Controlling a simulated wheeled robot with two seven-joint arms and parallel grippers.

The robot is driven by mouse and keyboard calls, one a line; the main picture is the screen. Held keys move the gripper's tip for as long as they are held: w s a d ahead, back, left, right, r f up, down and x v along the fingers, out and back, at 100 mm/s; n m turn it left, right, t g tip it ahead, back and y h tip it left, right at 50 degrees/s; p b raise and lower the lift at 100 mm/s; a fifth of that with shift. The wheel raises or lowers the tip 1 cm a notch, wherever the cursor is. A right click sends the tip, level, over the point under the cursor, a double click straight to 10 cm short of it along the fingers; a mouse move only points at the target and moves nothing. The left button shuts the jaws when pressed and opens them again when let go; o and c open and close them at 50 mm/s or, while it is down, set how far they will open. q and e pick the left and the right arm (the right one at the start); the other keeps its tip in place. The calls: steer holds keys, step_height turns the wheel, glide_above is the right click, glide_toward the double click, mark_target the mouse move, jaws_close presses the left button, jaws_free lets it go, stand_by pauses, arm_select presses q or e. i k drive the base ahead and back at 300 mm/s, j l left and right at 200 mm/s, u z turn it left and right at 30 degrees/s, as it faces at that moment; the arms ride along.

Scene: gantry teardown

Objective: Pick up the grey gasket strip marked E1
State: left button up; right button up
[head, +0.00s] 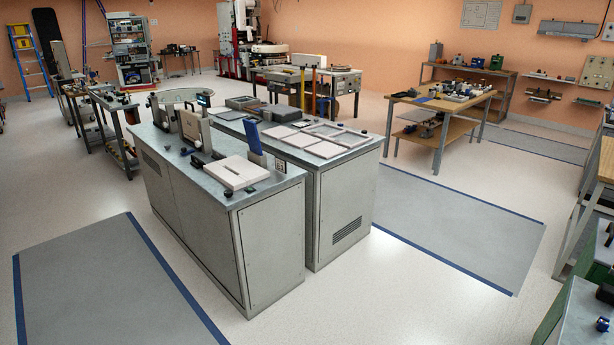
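I cannot make out a grey gasket strip marked E1 anywhere in the head view; any marking is too small to read from here. Several flat pale panels or trays (325,149) lie on the right-hand cabinet in the middle of the room. A white flat block (236,172) lies on the left-hand cabinet. Neither of my grippers is in view.
Two grey metal cabinets (269,236) stand close together in the middle. A wooden table (468,104) with small parts stands at right behind them. Grey floor mats with blue edges (110,290) lie on both sides. Benches run along the right edge. The pale floor between is open.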

mark_target(217, 155)
steer(key=i+j, duration=0.3)
steer(key=j, duration=0.15)
steer(key=i+j, duration=0.3)
steer(key=j, duration=0.2)
steer(key=i+j, duration=0.65)
steer(key=j, duration=0.3)
steer(key=i+j, duration=0.3)
steer(key=j, duration=0.15)
steer(key=i+j, duration=0.3)
steer(key=j, duration=0.2)
